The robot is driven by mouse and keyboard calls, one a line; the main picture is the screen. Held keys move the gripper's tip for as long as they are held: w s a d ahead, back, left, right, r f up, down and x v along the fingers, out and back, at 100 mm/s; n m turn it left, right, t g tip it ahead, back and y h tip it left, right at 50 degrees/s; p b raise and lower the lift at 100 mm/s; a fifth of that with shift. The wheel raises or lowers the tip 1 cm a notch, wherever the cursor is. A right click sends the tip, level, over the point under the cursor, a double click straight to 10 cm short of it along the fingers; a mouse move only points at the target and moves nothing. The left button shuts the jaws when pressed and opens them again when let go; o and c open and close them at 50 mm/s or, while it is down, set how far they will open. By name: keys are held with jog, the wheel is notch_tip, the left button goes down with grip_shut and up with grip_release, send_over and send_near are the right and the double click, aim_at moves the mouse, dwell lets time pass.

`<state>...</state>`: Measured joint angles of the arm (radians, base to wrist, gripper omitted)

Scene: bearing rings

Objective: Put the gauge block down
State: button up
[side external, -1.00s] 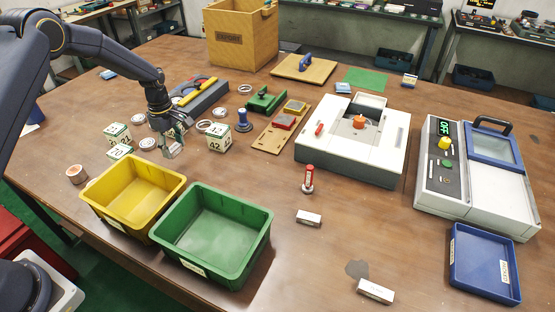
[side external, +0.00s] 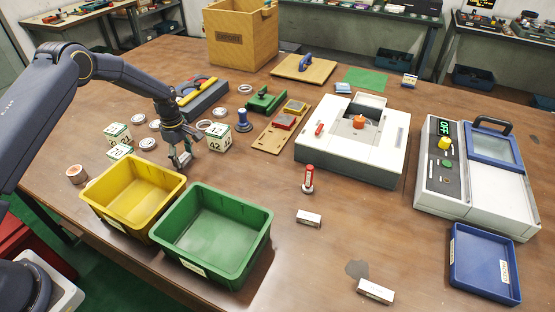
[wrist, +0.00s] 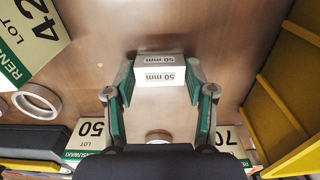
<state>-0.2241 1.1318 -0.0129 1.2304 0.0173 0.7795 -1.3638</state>
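The gauge block (wrist: 160,73) is a small pale block marked "50 mm". In the wrist view it sits between the tips of my gripper (wrist: 160,82), with a green-padded finger against each end. In the side view my gripper (side external: 180,163) points down close to the brown table (side external: 260,180), behind the yellow bin (side external: 135,190). The block is mostly hidden by the fingers there. I cannot tell whether its underside touches the table.
A lot box marked 42 (side external: 217,138) stands just right of my gripper. Other lot boxes (side external: 118,134) and several metal rings (side external: 148,144) lie to the left. A green bin (side external: 212,235) stands in front.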

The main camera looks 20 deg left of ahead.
jog(key=o, duration=0.3)
jog(key=shift+r, duration=0.15)
jog(key=shift+r, duration=0.35)
notch_tip(320, 180, up, 14)
notch_tip(320, 180, up, 13)
jog(key=m+t, duration=0.2)
jog(key=m, duration=0.4)
send_over(184, 159)
jog(key=s+d, duration=0.4)
jog(key=s, duration=0.3)
jog(key=s+d+r+m+t, duration=0.1)
jog(key=s+d+r+m, duration=0.1)
jog(key=s+r+m, duration=0.3)
jog(key=s+d+r+m+t, duration=0.1)
jog(key=s+d+r, duration=0.1)
jog(key=s, duration=0.5)
jog(key=s+d+m, duration=0.1)
jog(key=s+m, duration=0.1)
jog(key=s, duration=0.2)
jog(key=s+f+m+t, duration=0.1)
jog(key=s+m, duration=0.1)
jog(key=s, duration=0.2)
jog(key=s+d+m, duration=0.1)
jog(key=s+m, duration=0.1)
jog(key=s, duration=0.2)
jog(key=shift+s+d+f+t, duration=0.2)
jog(key=shift+d+f+t, duration=0.05)
jog(key=shift+d+t, duration=0.1)
